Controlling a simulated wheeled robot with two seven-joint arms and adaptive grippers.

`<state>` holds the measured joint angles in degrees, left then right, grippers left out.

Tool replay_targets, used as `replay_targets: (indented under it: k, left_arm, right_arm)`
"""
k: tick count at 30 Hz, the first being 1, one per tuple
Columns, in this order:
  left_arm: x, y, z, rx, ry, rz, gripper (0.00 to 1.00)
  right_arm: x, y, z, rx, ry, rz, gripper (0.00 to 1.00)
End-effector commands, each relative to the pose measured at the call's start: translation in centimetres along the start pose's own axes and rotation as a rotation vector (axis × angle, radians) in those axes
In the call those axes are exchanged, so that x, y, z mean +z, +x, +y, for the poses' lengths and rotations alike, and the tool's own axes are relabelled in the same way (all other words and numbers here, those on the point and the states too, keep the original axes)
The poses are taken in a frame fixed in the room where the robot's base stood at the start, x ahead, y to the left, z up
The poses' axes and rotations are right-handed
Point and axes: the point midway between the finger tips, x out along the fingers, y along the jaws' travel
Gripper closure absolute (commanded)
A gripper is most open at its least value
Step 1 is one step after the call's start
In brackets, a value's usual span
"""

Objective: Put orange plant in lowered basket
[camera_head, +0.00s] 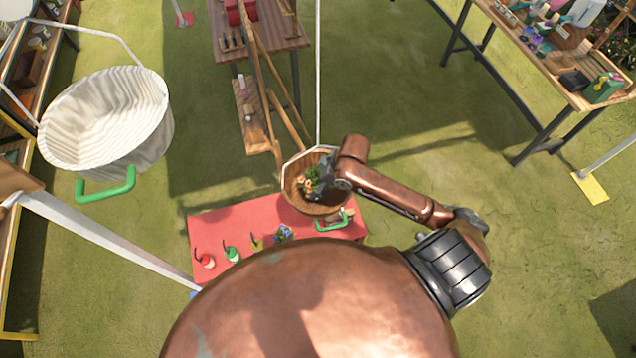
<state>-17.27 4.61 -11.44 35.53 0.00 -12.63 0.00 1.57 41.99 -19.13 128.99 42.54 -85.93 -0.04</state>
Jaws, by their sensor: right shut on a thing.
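The orange plant (308,182) shows as a small patch of green leaves with orange bits. It is over or inside the round wooden basket (293,203), which hangs low from a pale cord just above the red table. My right gripper (320,184) is at the plant, inside the basket's outline, and is shut on it. The forearm hides part of the basket's right side, and the fingertips are small and hard to make out. I cannot tell whether the plant touches the basket's bottom. My left gripper is not in view.
The red table (215,222) holds several small bottles and a blue-flowered plant (283,233). A green handle (335,222) is below the basket. A large white basket (105,125) hangs at the left. Wooden tables stand at the back and right (560,75). Grass between them is clear.

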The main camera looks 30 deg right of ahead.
Motion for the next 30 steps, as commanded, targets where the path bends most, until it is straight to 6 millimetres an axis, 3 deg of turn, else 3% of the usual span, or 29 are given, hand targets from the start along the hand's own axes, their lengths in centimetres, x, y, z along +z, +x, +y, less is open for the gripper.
replay_targets:
  k: [8,19,23,30]
  left_arm:
    - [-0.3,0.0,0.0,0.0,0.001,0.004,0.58]
    - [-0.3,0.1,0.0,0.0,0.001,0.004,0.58]
    - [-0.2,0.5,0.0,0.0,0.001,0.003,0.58]
    - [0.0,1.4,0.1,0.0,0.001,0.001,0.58]
  right_arm:
    - [0.1,0.0,0.0,0.0,0.0,-0.001,0.22]
    - [-0.1,-0.5,0.1,0.002,0.0,-0.001,0.22]
    - [-0.1,-2.2,0.2,0.005,-0.003,0.0,0.22]
    - [-0.1,-7.3,0.1,0.006,-0.004,-0.001,0.22]
